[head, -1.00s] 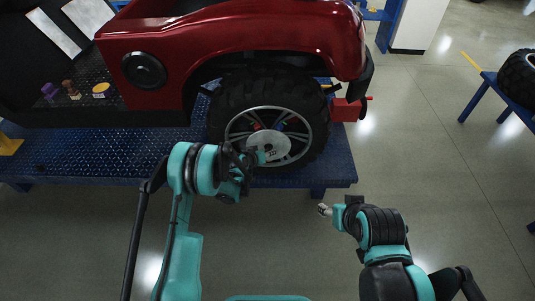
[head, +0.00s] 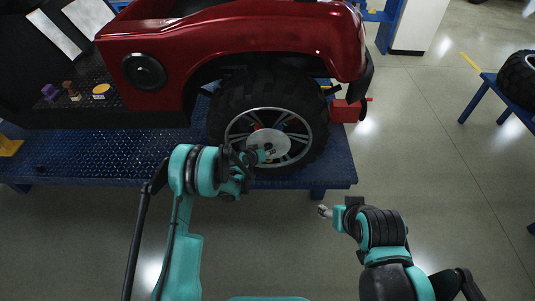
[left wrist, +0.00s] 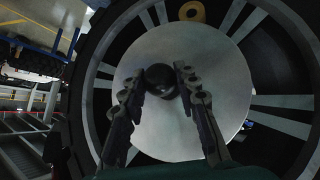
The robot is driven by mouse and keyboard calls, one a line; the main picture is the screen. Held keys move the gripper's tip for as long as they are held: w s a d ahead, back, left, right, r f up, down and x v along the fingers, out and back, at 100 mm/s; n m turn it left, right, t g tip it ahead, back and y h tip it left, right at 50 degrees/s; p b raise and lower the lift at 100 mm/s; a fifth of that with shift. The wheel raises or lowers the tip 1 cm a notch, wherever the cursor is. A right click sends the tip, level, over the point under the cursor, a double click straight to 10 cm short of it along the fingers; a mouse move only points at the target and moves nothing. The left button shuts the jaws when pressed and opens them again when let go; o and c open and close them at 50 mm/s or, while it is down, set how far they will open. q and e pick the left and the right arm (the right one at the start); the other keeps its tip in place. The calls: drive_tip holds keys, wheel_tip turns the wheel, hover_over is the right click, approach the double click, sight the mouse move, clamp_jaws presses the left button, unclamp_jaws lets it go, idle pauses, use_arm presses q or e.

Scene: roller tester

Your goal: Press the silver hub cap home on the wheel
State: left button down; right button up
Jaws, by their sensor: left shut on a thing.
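The silver hub cap (head: 266,140) is a round plate in front of the middle of the wheel (head: 230,100). In the left wrist view the hub cap (left wrist: 218,75) covers the wheel's centre, with spokes showing around it. My left gripper (head: 259,156) is at the cap. In the left wrist view its two fingers (left wrist: 160,82) are closed around a dark round knob (left wrist: 159,74) on the cap's face. I cannot tell whether the cap's back touches the wheel. My right gripper (head: 325,211) is away from the wheel, low and to the right; its fingers are too small to read.
The red car body (head: 240,40) overhangs the wheel. A blue platform (head: 100,155) lies beneath it. A red block (head: 345,110) is right of the wheel. A small tan ring (left wrist: 192,11) shows near the cap's edge. Open floor lies to the right.

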use_arm(q)
drive_tip(key=shift+w, duration=1.3)
drive_tip(key=c, duration=1)
unclamp_jaws()
drive_tip(key=shift+c, duration=0.2)
drive_tip(key=v, duration=1.2)
drive_tip(key=shift+a+r, duration=0.1)
drive_tip(key=shift+r, duration=0.05)
